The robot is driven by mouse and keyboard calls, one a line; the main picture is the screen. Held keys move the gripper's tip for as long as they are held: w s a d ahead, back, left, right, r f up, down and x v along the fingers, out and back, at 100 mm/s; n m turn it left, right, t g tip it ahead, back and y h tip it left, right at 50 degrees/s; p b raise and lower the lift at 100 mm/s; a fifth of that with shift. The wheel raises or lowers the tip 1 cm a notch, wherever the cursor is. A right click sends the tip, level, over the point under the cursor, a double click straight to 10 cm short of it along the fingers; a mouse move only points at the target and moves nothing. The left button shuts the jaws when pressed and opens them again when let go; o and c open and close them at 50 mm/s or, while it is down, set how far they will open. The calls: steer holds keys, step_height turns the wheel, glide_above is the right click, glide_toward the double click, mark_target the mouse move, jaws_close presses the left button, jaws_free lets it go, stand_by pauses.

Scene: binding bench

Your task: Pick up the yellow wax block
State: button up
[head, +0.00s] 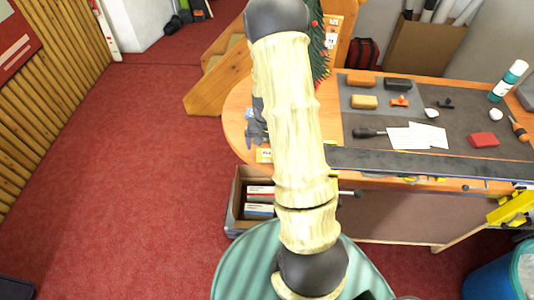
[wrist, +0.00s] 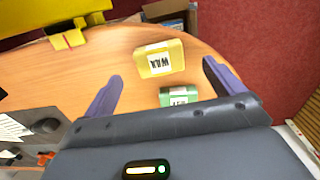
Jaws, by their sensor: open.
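The yellow wax block (wrist: 172,50) lies on the rounded wooden end of the bench, with a white label on it. In the head view a yellow block with a label (head: 263,156) shows near the bench edge, partly hidden by my arm. My gripper (wrist: 162,69) is open and empty, its purple fingers apart on either side of the yellow block in the wrist view. The fingertips do not appear to touch it. In the head view my gripper is mostly hidden behind my arm.
A green labelled block (wrist: 178,97) lies close beside the yellow one, partly hidden by my gripper body. A mat (head: 375,121) with several blocks, tools and paper covers the bench to the right. An open crate (head: 237,202) stands below the bench edge.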

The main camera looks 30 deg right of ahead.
steer(key=shift+f, duration=0.2)
steer(key=shift+f+p, duration=0.95)
steer(key=shift+d+f+p, duration=0.1)
steer(key=shift+f+p, duration=0.45)
steer(key=shift+f, duration=1)
steer(key=c, duration=1.1)
steer(key=shift+r, duration=0.15)
